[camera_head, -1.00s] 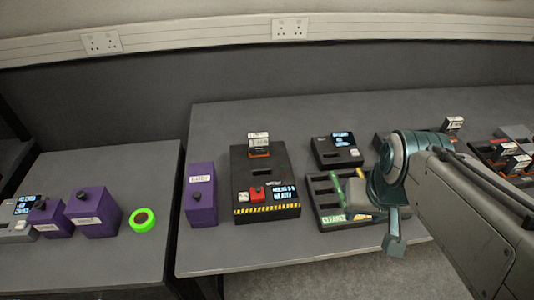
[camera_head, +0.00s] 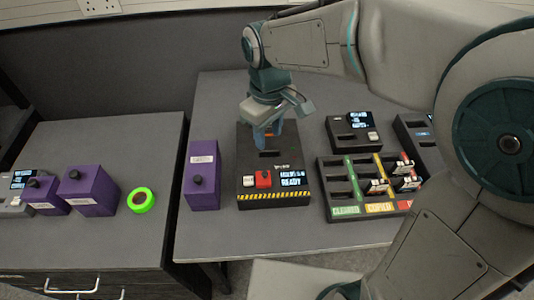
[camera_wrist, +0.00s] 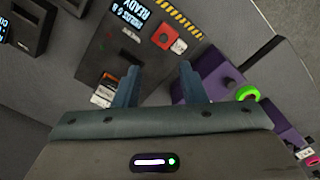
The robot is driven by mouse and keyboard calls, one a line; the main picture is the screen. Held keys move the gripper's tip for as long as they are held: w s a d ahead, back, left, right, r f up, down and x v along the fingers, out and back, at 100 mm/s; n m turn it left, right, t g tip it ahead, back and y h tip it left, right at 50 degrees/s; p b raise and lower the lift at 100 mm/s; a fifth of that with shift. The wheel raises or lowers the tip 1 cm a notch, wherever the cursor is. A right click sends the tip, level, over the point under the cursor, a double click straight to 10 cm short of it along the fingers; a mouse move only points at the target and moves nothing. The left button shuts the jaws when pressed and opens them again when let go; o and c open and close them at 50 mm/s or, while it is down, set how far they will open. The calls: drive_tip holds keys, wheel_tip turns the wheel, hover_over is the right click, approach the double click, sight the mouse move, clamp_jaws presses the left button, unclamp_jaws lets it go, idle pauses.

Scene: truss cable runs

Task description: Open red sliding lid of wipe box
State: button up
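No wipe box with a red sliding lid can be made out in either view. My gripper (camera_head: 268,146) is over the back part of a black device (camera_head: 250,200) with a yellow-striped front edge, a red button (camera_head: 263,179) and a lit display reading "READY". In the wrist view the two fingers (camera_wrist: 160,86) are apart with nothing between them. A small white and orange block (camera_wrist: 104,90) at the device's back lies just beside the left finger. In the head view my gripper hides that part of the device.
A purple box (camera_head: 203,180) stands just left of the device. Two more purple boxes and a green ring (camera_head: 141,200) are on the left table. A slotted tray (camera_head: 338,190) with several small blocks is to the right. A gap separates the tables.

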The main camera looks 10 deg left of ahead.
approach(265, 173)
wheel_tip(265, 173, down, 8)
drive_tip(key=shift+w, duration=0.1)
idle(0.4)
clamp_jaws()
